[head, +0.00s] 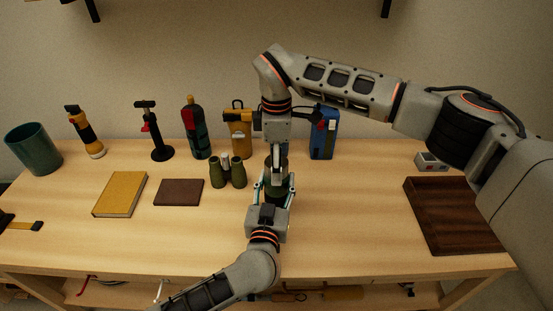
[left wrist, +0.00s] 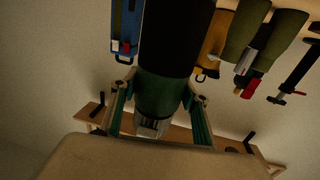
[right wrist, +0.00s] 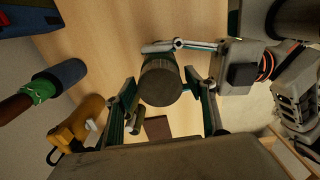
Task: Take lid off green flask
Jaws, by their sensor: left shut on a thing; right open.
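The green flask (head: 277,197) stands upright on the table, partly hidden by my arms. My left gripper (head: 276,184) comes in from the front and is shut on its body. The left wrist view shows the flask's green and black sides (left wrist: 160,97) between the fingers. My right gripper (right wrist: 160,78) points down from above and is open. In the right wrist view the flask's round grey-olive top (right wrist: 160,88) lies between its spread fingers. I cannot tell whether these fingers touch the lid.
Green binoculars (head: 228,173) stand close left of the flask. Behind are a yellow case (head: 238,140), a blue case (head: 324,140) and a dark bottle (head: 197,135). A brown book (head: 179,192) and yellow book (head: 121,194) lie left. A dark wooden tray (head: 455,240) is at the right.

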